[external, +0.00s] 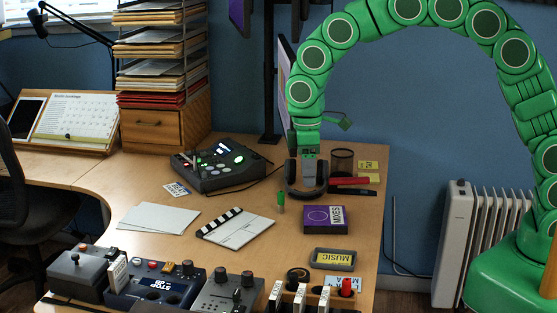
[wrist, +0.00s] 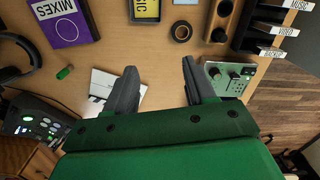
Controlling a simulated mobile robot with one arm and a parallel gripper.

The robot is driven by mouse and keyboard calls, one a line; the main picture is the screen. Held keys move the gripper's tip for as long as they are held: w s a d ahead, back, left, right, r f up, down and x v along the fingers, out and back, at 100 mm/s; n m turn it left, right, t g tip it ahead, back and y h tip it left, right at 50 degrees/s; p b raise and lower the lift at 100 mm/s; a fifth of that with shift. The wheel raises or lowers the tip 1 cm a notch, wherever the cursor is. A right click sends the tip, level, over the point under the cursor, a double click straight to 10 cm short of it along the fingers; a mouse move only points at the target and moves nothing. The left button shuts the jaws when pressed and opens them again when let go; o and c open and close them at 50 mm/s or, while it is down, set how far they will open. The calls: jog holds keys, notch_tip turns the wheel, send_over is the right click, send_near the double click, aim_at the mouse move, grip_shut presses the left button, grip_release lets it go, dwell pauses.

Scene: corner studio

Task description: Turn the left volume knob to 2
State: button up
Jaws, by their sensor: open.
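A grey control box (external: 226,294) stands at the table's front edge, with dark knobs on top. Its left knob (external: 221,274) and right knob (external: 247,279) stand upright. Any scale is too small to read. In the wrist view a pale grey-green box (wrist: 225,79) with dark knobs shows past the right finger, partly covered by it. I cannot tell there which knob is the left one. My gripper (external: 308,168) is high and farther back, near the headphones in the picture. In the wrist view its fingers (wrist: 159,76) are apart with nothing between them.
Headphones (external: 308,191), a purple box (external: 325,219), a green marker (external: 281,202) and a clapperboard (external: 236,230) lie on the table.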

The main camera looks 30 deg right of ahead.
jog(key=s+a+f+n, duration=0.1)
jog(key=a+f, duration=0.2)
jog(key=a, duration=0.2)
jog(key=a+f+n, duration=0.1)
jog(key=a+f, duration=0.2)
jog(key=a, duration=0.3)
jog(key=n, duration=0.2)
send_over(248, 269)
notch_tip(248, 269, down, 5)
jog(key=shift+w+d+r, duration=0.1)
jog(key=shift+w+r, duration=0.05)
jog(key=shift+r, duration=0.05)
jog(key=shift+f, duration=3.9)
grip_shut()
